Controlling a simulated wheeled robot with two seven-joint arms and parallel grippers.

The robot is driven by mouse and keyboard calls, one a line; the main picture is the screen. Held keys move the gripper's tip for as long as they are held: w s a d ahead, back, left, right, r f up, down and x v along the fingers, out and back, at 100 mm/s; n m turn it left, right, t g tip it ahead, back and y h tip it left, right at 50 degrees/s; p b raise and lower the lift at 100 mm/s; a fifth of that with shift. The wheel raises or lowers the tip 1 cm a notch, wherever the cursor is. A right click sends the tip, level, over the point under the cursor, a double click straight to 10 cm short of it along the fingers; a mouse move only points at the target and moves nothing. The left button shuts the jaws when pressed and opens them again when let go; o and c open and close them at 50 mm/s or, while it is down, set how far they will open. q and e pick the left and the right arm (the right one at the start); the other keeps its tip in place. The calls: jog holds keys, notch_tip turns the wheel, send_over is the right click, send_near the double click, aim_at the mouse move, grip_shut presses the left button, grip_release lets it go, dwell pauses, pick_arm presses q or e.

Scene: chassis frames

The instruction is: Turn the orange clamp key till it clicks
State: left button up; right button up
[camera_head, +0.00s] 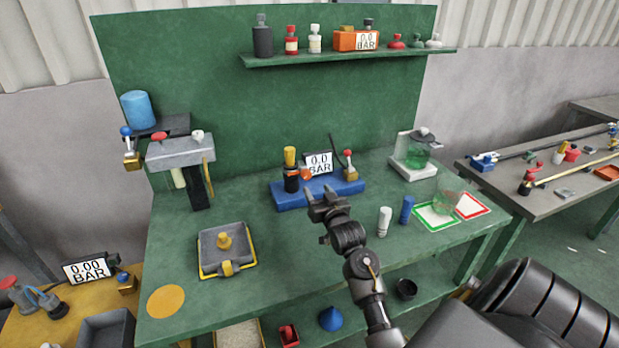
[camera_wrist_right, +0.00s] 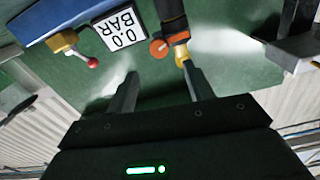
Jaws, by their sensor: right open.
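The orange clamp key (camera_head: 306,174) sticks out from the side of a black cylinder with a yellow top (camera_head: 290,158), which stands at the left end of a blue base (camera_head: 340,188). My right gripper (camera_head: 321,193) is open and empty, in front of the blue base and close to the key. In the right wrist view the orange key (camera_wrist_right: 158,48) lies just beyond the gap between the open fingers (camera_wrist_right: 160,76), which do not hold it. The yellow top (camera_wrist_right: 181,52) shows by the tip of the right-hand finger; I cannot tell whether they touch. My left gripper is not in view.
A 0.0 BAR display (camera_head: 319,163) and a red-knobbed brass valve (camera_head: 350,170) stand on the same base, right of the key. A white bottle (camera_head: 384,222) and a blue one (camera_head: 407,209) stand right of my arm.

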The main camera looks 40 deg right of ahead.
aim_at(308, 176)
jog(key=p+x, duration=0.1)
jog(key=x, duration=0.6)
jog(key=shift+w, duration=0.1)
jog(key=shift+w+d+f, duration=0.1)
jog(key=shift+w+d, duration=0.05)
jog(key=shift+w, duration=0.3)
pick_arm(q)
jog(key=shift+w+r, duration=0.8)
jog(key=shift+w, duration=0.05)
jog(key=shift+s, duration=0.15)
pick_arm(e)
jog(key=c, duration=1)
